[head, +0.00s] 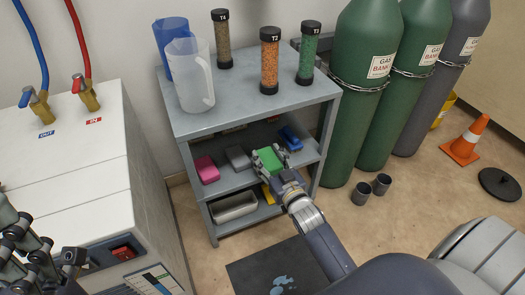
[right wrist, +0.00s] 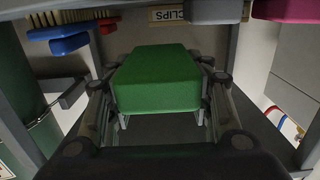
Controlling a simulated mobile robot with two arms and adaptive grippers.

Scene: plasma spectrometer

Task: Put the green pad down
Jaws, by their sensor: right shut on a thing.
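The green pad (head: 269,159) is a block held in my right gripper (head: 272,160) at the front of the grey cart's middle shelf (head: 222,186). The right wrist view shows the green pad (right wrist: 157,78) between the two fingers of my right gripper (right wrist: 160,100), which are shut on its sides. I cannot tell whether the pad touches the shelf. On that shelf are a pink pad (head: 206,169), a grey pad (head: 238,158) to its right and a blue item (head: 291,138). My left gripper (head: 42,248) is at the lower left, partly cut off, far from the cart.
The cart's top (head: 235,112) holds jugs and several capped tubes. A tray (head: 234,206) and a yellow item (head: 267,194) are on the bottom shelf. Green gas cylinders (head: 352,130) stand close to the right. A white machine (head: 70,150) stands left.

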